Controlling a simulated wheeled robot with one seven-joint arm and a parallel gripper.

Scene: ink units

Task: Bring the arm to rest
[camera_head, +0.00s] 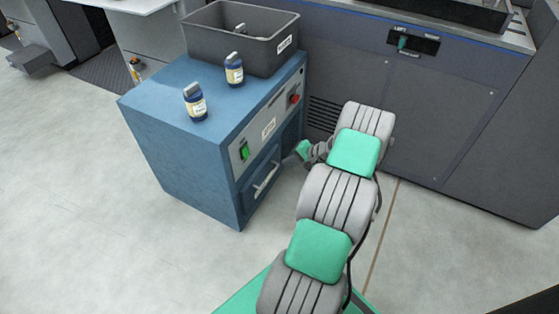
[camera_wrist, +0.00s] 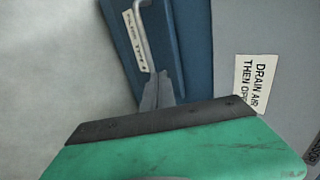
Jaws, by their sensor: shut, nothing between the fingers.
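My arm reaches forward in the head view, its grey and green links beside the blue cabinet (camera_head: 185,150). My gripper (camera_head: 301,151) is small and partly hidden there, close to the cabinet's right side. In the wrist view the fingers of my gripper (camera_wrist: 158,92) are together, with nothing between them. Behind them are the blue front (camera_wrist: 190,50) and a metal handle (camera_wrist: 143,40). I cannot tell whether the fingers touch anything.
A large grey machine (camera_head: 450,110) stands on the right. Pale floor (camera_head: 80,210) is clear on the left. A "DRAIN AIR" label (camera_wrist: 257,85) shows in the wrist view.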

